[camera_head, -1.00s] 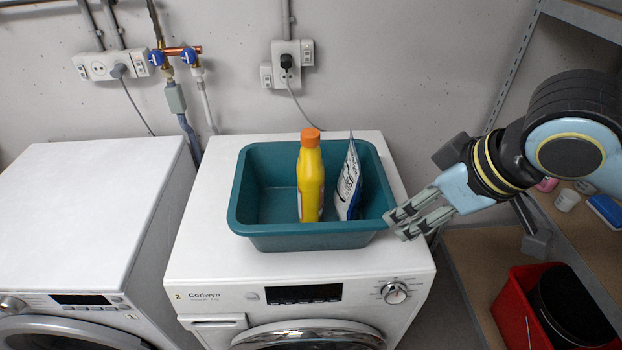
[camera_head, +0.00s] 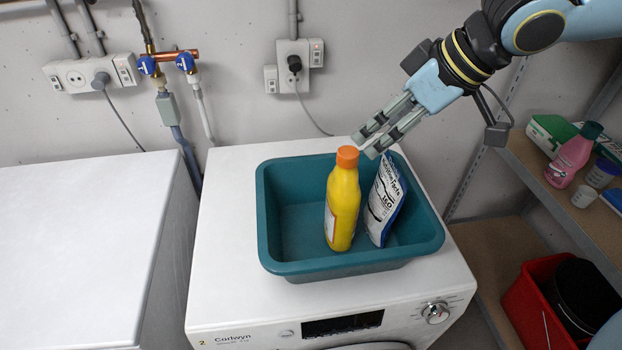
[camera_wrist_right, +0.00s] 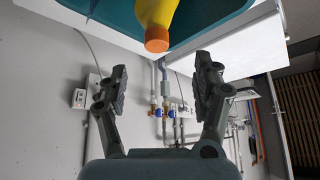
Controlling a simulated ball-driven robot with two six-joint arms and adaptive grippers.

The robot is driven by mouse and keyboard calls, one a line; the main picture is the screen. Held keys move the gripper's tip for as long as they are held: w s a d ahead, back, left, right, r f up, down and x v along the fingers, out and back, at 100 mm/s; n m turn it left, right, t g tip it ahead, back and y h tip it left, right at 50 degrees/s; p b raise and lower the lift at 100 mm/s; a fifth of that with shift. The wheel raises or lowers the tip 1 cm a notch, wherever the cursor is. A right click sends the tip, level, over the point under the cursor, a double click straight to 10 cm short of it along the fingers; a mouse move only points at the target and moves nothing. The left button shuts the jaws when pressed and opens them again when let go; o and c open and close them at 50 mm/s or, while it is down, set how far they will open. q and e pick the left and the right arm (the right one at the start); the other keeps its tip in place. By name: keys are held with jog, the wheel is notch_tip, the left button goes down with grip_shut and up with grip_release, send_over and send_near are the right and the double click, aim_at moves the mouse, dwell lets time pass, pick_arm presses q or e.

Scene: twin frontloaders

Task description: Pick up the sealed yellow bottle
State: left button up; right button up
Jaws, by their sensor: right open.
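The yellow bottle (camera_head: 342,208) with an orange cap (camera_head: 347,157) stands upright in the teal tub (camera_head: 262,240), which sits on the right-hand washing machine. My right gripper (camera_head: 368,146) is open and empty, just right of the cap in the head view, its fingers pointing down and left. It appears close to the cap; whether it touches cannot be told from the head view. In the right wrist view, the open gripper (camera_wrist_right: 160,85) shows both fingers, and the orange cap (camera_wrist_right: 157,39) lies above the gap between them, apart from both. My left gripper is not in view.
A white and blue pouch (camera_head: 384,200) leans in the tub beside the bottle. The white washer top (camera_head: 225,200) is clear around the tub. A shelf at right holds a pink bottle (camera_head: 573,155) and other items above a red bin (camera_head: 530,300). A wall stands behind.

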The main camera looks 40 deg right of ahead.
aim_at(352, 153)
jog(key=b+x, duration=0.4)
jog(key=b, duration=0.1)
jog(key=shift+w+f, duration=0.1)
jog(key=shift+w, duration=0.15)
jog(key=shift+w+f, duration=0.2)
jog(key=shift+f, duration=0.05)
jog(key=shift+w+a+f+b, duration=0.1)
jog(key=shift+w+f+b, duration=0.1)
jog(key=shift+f+b, duration=0.15)
jog(key=x, duration=0.4)
jog(key=shift+s+d+f, duration=0.1)
jog(key=shift+d, duration=0.15)
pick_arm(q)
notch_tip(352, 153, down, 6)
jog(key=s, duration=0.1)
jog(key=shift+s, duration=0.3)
pick_arm(e)
jog(key=shift+w+a+f, duration=0.1)
jog(key=shift+w+f, duration=0.15)
jog(key=shift+f, duration=0.1)
